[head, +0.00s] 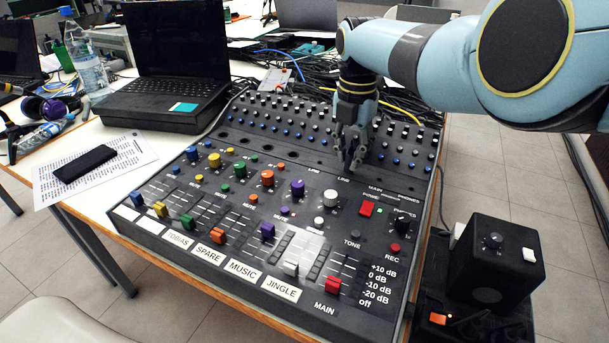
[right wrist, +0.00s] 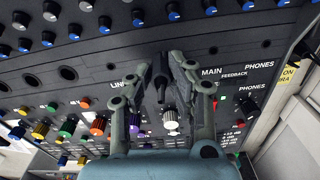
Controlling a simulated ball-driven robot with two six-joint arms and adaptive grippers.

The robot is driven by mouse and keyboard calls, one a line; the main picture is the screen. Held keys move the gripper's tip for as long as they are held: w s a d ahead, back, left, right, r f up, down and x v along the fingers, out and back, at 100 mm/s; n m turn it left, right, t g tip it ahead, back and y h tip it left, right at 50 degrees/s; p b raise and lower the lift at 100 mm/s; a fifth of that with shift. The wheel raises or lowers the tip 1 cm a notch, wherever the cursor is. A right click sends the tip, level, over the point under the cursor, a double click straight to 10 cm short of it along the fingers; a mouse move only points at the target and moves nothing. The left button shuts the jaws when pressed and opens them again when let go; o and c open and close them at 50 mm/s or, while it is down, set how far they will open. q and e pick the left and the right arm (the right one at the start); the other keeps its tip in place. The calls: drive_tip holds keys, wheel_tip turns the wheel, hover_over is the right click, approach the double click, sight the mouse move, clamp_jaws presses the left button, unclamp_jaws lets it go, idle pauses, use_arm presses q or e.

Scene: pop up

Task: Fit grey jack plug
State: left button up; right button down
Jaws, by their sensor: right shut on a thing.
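The mixing console (head: 190,222) is a large dark panel with rows of coloured knobs, sliders and dark round sockets. My right gripper (head: 350,160) is over its upper right part, pointing down near the LINE labels. In the right wrist view my right gripper (right wrist: 163,82) is shut on a slim dark grey piece, the jack plug (right wrist: 162,88), between its two fingers. The fingers hide much of the plug. A bare dark socket (right wrist: 68,73) shows to the left of it. I cannot tell whether the plug touches the panel. My left gripper is out of view.
A black box with a knob (head: 495,262) stands to the right of the console. Tangled cables (head: 300,75) lie behind the console.

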drive_tip(key=shift+f, duration=0.1)
drive_tip(key=c, duration=1.1)
unclamp_jaws()
wheel_tip(320, 180, up, 12)
